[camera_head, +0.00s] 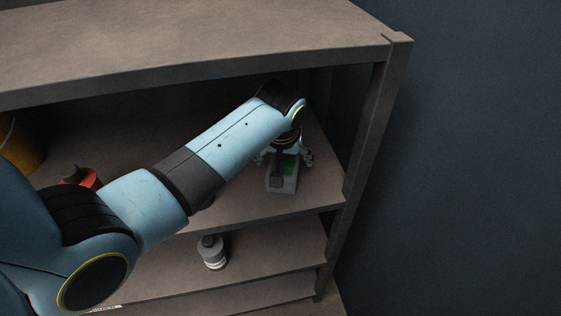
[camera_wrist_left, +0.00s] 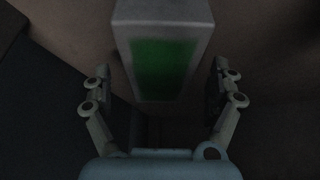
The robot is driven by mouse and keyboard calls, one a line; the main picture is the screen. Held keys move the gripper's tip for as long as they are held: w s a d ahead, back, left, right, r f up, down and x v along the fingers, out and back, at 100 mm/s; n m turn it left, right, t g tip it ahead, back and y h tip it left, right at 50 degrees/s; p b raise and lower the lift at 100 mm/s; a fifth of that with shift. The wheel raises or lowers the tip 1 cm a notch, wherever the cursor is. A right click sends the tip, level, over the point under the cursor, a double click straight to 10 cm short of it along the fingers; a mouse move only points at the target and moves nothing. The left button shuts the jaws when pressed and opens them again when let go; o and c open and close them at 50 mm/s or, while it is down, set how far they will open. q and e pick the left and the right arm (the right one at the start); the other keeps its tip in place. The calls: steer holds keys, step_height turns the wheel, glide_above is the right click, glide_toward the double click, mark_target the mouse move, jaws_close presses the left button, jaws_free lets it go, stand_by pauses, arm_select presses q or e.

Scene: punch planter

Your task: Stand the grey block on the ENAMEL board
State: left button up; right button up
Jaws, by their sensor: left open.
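A grey block (camera_head: 287,185) with a green panel stands on the upper inner shelf board (camera_head: 318,178), near its right end. In the left wrist view the grey block (camera_wrist_left: 165,16) shows its green face between the two fingers. My left gripper (camera_head: 284,157) is open, with its fingers apart on either side of the block and a gap to each. My arm and wrist hide part of the block in the head view. I cannot read the word ENAMEL on any board. My right gripper is not in view.
A grey and white bottle (camera_head: 211,251) stands on the board below. A red object (camera_head: 88,178) and a yellow container (camera_head: 20,145) are at the left, partly behind my arm. The thick top board (camera_head: 200,40) overhangs, and a post (camera_head: 372,120) bounds the right side.

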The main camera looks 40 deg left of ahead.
arm_select(q)
steer(key=shift+v, duration=1.1)
steer(key=s+d, duration=0.5)
steer(key=s, duration=0.5)
steer(key=shift+s+d, duration=0.2)
steer(key=shift+d, duration=0.15)
steer(key=shift+f, duration=0.15)
